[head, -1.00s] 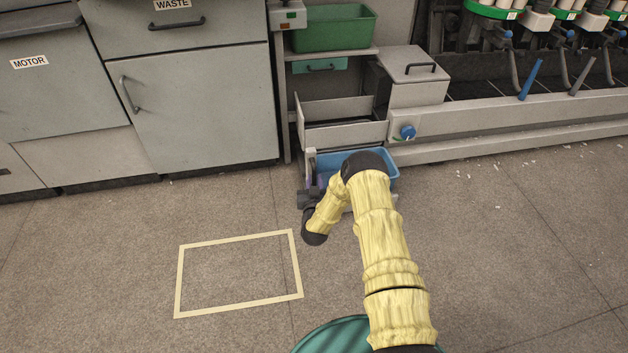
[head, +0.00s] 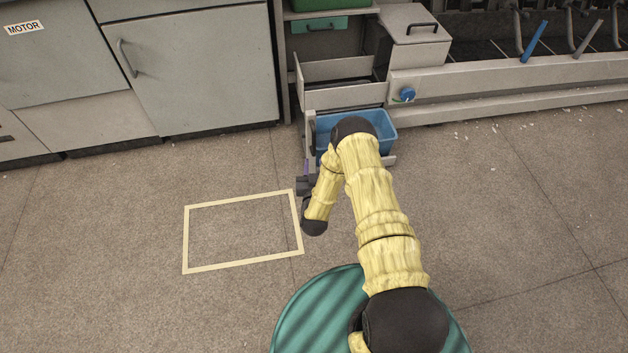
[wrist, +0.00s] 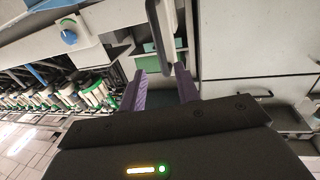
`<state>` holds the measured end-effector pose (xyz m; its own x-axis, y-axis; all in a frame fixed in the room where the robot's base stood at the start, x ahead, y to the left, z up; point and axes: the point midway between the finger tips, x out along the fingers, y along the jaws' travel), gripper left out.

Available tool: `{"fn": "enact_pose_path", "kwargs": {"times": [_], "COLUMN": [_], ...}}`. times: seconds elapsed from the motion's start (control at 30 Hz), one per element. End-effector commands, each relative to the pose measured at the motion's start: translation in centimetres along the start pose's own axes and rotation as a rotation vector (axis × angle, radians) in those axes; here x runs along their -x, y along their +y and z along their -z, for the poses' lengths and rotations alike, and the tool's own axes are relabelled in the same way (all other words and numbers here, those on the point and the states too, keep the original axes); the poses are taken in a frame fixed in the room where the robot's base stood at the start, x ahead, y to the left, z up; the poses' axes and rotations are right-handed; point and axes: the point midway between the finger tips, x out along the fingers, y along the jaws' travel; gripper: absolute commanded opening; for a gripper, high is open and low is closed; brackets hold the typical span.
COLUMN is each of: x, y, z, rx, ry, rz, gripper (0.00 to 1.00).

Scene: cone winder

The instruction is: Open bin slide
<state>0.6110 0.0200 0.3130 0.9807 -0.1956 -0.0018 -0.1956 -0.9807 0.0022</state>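A blue bin (head: 377,121) sits on a pale grey slide at the base of the machine, partly hidden by my arm. A dark upright handle (head: 312,137) stands at the slide's front left. In the wrist view the grey loop handle (wrist: 157,30) rises just beyond the fingertips, its lower end near the gap between them. My gripper (head: 306,168) is at the slide's left front, close to the handle. In the wrist view its two purple fingers (wrist: 162,72) are apart, with nothing clearly gripped. Whether they touch the handle I cannot tell.
Grey cabinets (head: 200,70) stand at the left. A blue knob (head: 407,94) and a lidded grey box (head: 412,45) are right of and above the slide. A yellow taped rectangle (head: 242,201) marks clear floor at left. The floor at right is open.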

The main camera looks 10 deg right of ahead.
Motion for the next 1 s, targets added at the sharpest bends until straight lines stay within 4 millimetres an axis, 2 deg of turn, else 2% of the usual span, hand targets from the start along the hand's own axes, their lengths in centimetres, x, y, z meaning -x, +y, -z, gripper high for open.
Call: {"fn": "enact_pose_path", "kwargs": {"times": [0.03, 0.23, 1.0], "x": [1.1, 5.2, 7.5], "y": [-0.1, -0.1, -0.1], "z": [0.3, 0.2, 0.1], "rx": [0.001, 0.001, 0.004], "ry": [-0.006, -0.007, -0.006], "rz": [0.003, 0.003, 0.001], "gripper": [0.32, 0.32, 0.32]}}
